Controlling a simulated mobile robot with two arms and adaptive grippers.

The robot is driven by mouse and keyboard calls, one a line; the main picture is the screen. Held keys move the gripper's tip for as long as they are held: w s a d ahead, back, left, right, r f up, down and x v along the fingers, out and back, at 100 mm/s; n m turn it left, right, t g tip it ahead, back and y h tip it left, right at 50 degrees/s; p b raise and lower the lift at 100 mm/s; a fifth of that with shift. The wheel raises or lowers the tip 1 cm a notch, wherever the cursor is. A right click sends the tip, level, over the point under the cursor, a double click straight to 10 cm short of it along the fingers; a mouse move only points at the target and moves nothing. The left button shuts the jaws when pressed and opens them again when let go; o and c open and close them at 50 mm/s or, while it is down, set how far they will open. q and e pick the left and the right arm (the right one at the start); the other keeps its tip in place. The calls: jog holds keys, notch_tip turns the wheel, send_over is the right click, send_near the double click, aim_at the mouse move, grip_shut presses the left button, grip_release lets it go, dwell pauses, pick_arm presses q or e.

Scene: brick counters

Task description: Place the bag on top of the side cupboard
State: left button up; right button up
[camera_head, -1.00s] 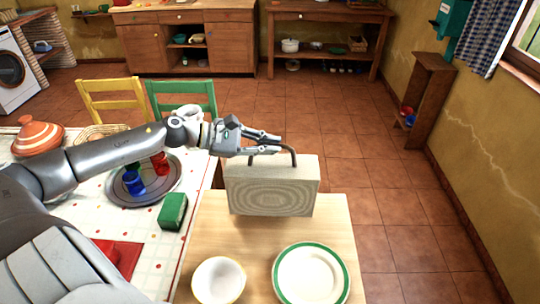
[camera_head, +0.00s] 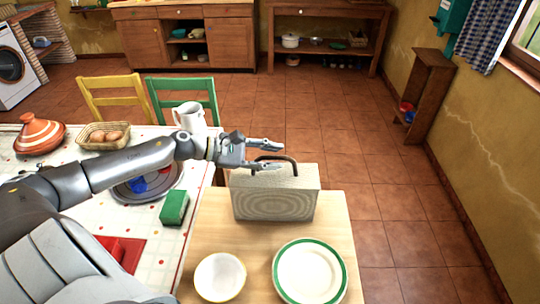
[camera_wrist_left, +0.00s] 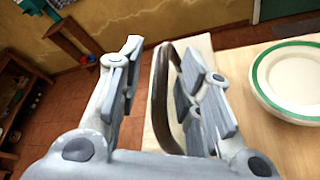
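The bag (camera_head: 275,199) is a pale beige block with a ringed pattern and a dark brown handle. It stands upright at the far end of a light wooden top (camera_head: 205,245), which may be the side cupboard's top; its front is not visible. My left gripper (camera_head: 272,155) is open above the bag's left part, at the handle. In the left wrist view, the handle (camera_wrist_left: 157,95) passes between the spread fingers of the left gripper (camera_wrist_left: 160,85), with a gap on the left finger's side. My right gripper is not in view.
A white bowl (camera_head: 220,277) and a green-rimmed plate (camera_head: 310,271) sit on the wooden top's near part. A table (camera_head: 85,212) at left holds a green box (camera_head: 174,207), a tray, a pitcher (camera_head: 189,116) and a tagine (camera_head: 40,136). Floor at right is clear.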

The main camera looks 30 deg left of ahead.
pick_arm(q)
jog(key=shift+b+v, duration=0.45)
jog(key=shift+v, duration=2.1)
jog(key=v, duration=0.7)
jog(key=shift+p, duration=0.45)
